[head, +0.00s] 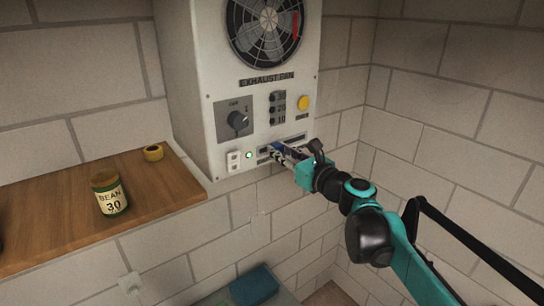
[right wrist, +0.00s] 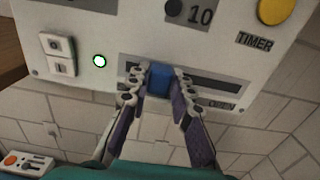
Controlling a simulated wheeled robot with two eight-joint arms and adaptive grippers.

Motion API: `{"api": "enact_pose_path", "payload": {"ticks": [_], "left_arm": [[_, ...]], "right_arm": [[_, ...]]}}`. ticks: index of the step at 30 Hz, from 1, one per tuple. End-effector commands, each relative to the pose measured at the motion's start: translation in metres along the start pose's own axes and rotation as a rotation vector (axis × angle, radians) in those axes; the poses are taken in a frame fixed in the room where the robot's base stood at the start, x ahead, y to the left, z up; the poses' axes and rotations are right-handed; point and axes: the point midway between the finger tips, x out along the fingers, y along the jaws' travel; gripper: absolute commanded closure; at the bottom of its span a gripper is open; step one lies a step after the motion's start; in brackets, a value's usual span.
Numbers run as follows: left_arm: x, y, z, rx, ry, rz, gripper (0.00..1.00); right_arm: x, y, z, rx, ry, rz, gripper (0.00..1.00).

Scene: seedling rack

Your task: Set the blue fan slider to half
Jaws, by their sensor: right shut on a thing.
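The blue fan slider (right wrist: 160,82) sits in a dark horizontal slot (right wrist: 215,83) low on the front of the white control box (head: 205,85). My right gripper (head: 279,150) reaches the slot from the lower right. In the right wrist view, its fingers (right wrist: 161,76) are closed on both sides of the blue slider. More of the slot shows to the right of the slider than to the left; the fingers hide part of its left end. Labels sit under the slot, one reading OPEN. My left gripper is not in view.
Above the slot are a dark knob (head: 237,121), a yellow TIMER button (head: 303,103) and a fan (head: 265,30). A green light (right wrist: 99,61) and a white rocker switch (right wrist: 58,54) are to the left. A BEAN jar (head: 108,194) and yellow tape roll (head: 153,152) stand on the wooden shelf (head: 60,215).

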Motion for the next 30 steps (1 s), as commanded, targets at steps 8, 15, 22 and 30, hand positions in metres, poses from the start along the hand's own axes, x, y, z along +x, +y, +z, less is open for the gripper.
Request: {"api": "enact_pose_path", "payload": {"ticks": [8, 15, 22, 30], "left_arm": [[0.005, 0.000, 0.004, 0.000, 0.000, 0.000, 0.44], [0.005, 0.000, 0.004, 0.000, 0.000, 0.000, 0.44], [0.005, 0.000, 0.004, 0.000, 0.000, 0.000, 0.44], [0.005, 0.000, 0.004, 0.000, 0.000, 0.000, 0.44]], "right_arm": [[0.000, -0.036, 0.001, 0.001, -0.001, -0.001, 1.00], [0.000, -0.035, 0.001, 0.001, -0.001, 0.000, 1.00], [0.000, -0.035, 0.001, 0.001, -0.001, 0.000, 0.57], [-0.008, -0.035, 0.001, 0.001, -0.001, -0.002, 0.57]]}}
